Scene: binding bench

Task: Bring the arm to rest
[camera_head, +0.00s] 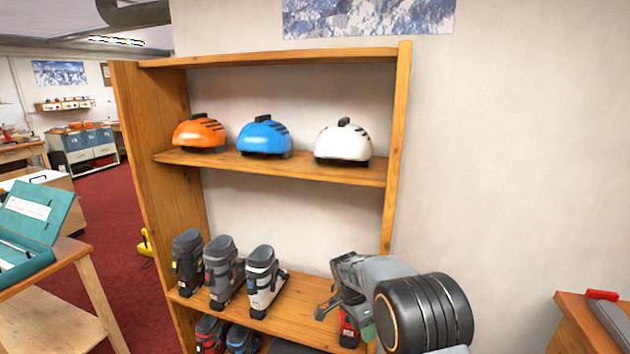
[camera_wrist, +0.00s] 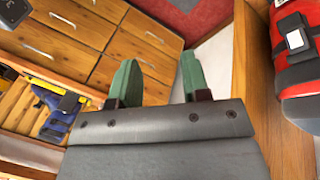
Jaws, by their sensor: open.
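My gripper (camera_head: 367,331) is at the lower right of the shelf unit in the head view, partly hidden by my own forearm and wrist. In the wrist view my gripper (camera_wrist: 158,78) shows two green fingers standing apart with nothing between them. A red and black ski boot (camera_head: 348,330) is close behind my gripper in the head view. A red boot (camera_wrist: 300,75) also fills the right edge of the wrist view, beside the fingers.
The wooden shelf unit (camera_head: 398,130) holds orange (camera_head: 200,132), blue (camera_head: 264,137) and white helmets (camera_head: 343,144), with grey boots (camera_head: 224,270) below. A bench with a red-handled item (camera_head: 602,295) is at right. A teal case (camera_head: 35,212) lies at left. Wooden drawers (camera_wrist: 85,40) show in the wrist view.

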